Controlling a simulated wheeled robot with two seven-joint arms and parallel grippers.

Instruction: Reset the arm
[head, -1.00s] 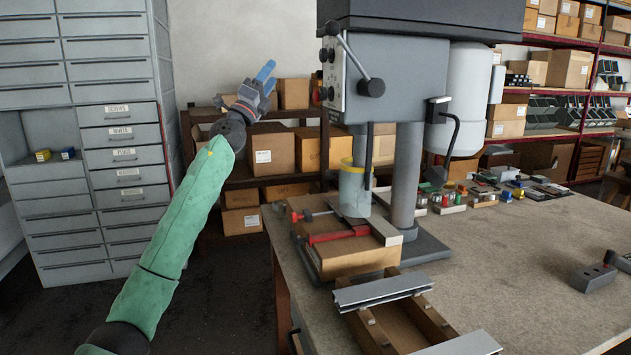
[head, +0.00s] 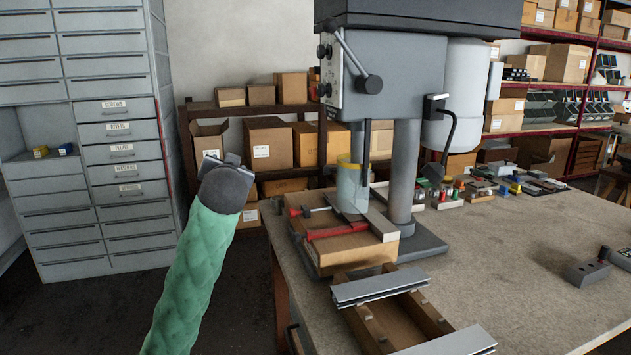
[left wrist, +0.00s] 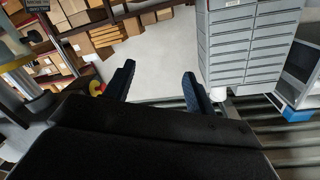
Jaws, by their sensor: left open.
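My left arm in its green sleeve (head: 190,270) rises from the bottom left of the head view, ending in a dark wrist block (head: 226,185) left of the workbench (head: 520,270). Its fingers cannot be made out there. In the left wrist view my left gripper (left wrist: 157,88) shows two dark fingers apart, with nothing between them. My right arm and gripper are not in view. A grey metal profile (head: 378,287) lies across a wooden rack (head: 437,318) on the bench. A second profile (head: 455,343) lies at the bottom edge.
A drill press (head: 388,90) stands on the bench, with a red-handled clamp (head: 340,232) at its base. A grey drawer cabinet (head: 105,230) stands at the left. Shelves with cardboard boxes (head: 268,145) are behind. The floor between cabinet and bench is open.

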